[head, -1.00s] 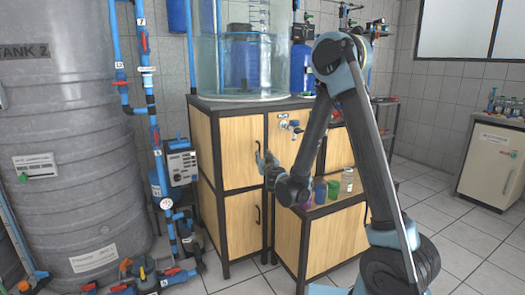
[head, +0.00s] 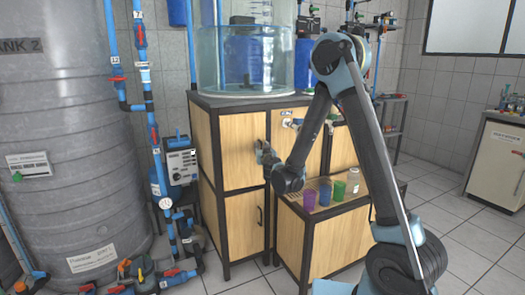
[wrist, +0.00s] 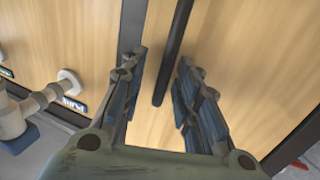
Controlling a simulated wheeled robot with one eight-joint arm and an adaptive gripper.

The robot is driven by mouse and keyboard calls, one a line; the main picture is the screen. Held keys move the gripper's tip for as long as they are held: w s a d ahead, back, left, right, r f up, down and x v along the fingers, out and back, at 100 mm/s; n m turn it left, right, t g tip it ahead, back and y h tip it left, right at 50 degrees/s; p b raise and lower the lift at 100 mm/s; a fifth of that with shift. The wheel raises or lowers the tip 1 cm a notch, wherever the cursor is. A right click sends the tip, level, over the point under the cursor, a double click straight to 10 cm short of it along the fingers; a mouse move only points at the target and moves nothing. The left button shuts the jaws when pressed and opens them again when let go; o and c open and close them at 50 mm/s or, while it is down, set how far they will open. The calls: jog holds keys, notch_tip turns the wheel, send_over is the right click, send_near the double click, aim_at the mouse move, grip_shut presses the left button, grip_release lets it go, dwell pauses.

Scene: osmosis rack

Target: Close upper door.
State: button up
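The upper door (head: 236,150) is a light wood panel in a dark frame, on the cabinet below the glass tank. It looks flush with the frame in the head view. My gripper (head: 262,150) is at its right edge and covers the door's handle there. In the wrist view, my gripper (wrist: 160,58) is open. The dark bar handle (wrist: 178,55) runs between its two fingers, with space visible on both sides. The wood face (wrist: 230,50) of the door lies behind the fingers. No grip on the handle shows.
The lower door (head: 243,224) with its own handle is below. A low cabinet (head: 338,242) with several coloured cups stands to the right, under my arm. A grey tank (head: 65,170) and blue pipes are on the left. A valve fitting (wrist: 35,108) sits beside the door in the wrist view.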

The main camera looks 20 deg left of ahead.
grip_shut()
jog(key=shift+x, duration=1.1)
grip_release()
jog(key=shift+a, duration=0.1)
jog(key=shift+s, duration=0.1)
